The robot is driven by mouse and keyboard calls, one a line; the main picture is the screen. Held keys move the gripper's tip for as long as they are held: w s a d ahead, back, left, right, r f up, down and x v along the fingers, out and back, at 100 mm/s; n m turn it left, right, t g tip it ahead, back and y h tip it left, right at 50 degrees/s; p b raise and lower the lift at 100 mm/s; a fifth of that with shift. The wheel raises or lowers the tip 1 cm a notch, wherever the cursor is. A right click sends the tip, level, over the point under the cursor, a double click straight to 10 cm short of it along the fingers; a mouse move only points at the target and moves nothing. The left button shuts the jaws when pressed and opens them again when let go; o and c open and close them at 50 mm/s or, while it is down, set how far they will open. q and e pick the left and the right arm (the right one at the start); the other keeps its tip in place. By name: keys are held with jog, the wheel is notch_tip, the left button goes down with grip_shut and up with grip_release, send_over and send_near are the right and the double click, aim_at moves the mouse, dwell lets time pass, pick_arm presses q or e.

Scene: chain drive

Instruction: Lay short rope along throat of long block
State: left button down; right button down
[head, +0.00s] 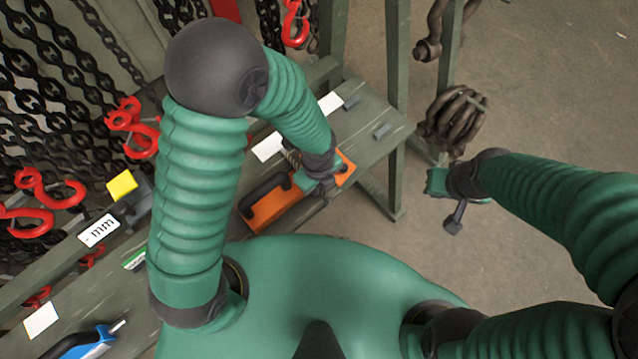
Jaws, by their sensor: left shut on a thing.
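The long block (269,208) is orange with a dark channel along it and lies on the bench. Its right part is partly hidden by my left gripper (319,188), which is low over it. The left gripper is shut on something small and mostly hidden. A thin brownish strand (292,158) shows beside its wrist and looks like the short rope, but how it lies against the block I cannot tell. My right gripper (444,192) is out over the floor, away from the bench; its jaws are too small to judge.
The green bench (366,140) has white labels (268,147) and small grey blocks. Black chains (60,70) and red hooks (50,190) hang behind. A rusty chain bundle (455,118) hangs by a post at the right.

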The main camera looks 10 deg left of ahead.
pick_arm(q)
jog(key=shift+a+f, duration=0.1)
jog(key=shift+f, duration=0.05)
jog(key=c, duration=1.9)
grip_release()
jog(key=o, duration=0.6)
notch_tip(320, 180, up, 17)
jog(key=p, duration=0.5)
jog(key=a+n+t, duration=0.1)
jog(key=a+n, duration=0.3)
jog(key=n, duration=0.4)
jog(key=a+n, duration=0.4)
jog(key=n, duration=0.5)
jog(key=a+r+n+t, duration=0.1)
jog(key=a+n, duration=0.3)
jog(key=n, duration=0.4)
jog(key=shift+s+a+n+t, duration=0.25)
jog(key=shift+a+n+t, duration=0.05)
jog(key=shift+a, duration=0.1)
